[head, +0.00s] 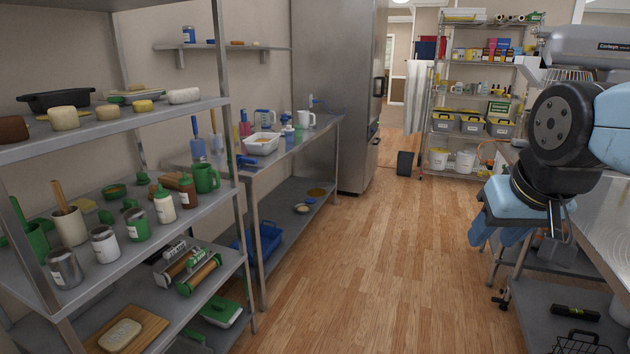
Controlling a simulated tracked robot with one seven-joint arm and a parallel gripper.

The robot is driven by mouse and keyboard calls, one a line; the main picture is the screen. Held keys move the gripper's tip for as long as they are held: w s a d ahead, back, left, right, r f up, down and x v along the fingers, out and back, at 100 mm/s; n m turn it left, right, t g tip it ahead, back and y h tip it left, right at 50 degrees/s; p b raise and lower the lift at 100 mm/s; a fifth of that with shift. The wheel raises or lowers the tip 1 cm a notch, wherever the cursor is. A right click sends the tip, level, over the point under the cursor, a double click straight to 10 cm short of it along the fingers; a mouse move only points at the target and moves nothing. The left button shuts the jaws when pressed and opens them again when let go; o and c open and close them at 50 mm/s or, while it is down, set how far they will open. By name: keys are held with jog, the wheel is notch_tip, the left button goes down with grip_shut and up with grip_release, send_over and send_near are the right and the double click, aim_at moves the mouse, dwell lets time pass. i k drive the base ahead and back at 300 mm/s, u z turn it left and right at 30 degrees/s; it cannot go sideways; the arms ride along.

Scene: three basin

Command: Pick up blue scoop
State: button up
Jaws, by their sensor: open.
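A small blue handled item (244,160) lies at the near end of the steel table (300,150), in front of a white basin (263,144). It may be the blue scoop, but it is too small to tell. Other blue pieces show on this table, including an upright blue-handled tool (197,146) and a blue-and-white item (287,122). My gripper (507,237) hangs at the right, far from the table across the aisle.
A metal shelf (110,225) with jars, bottles and rolls stands close on the left. A steel counter (605,215) is on the right, beside my arm. The wooden floor (390,270) between them is clear. A dark bin (405,163) and a stocked rack (470,160) stand behind.

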aim_at(240, 159)
jog(key=u, duration=0.2)
jog(key=i, duration=2.35)
jog(key=u, duration=0.45)
jog(key=i, duration=1.2)
jog(key=u, duration=0.15)
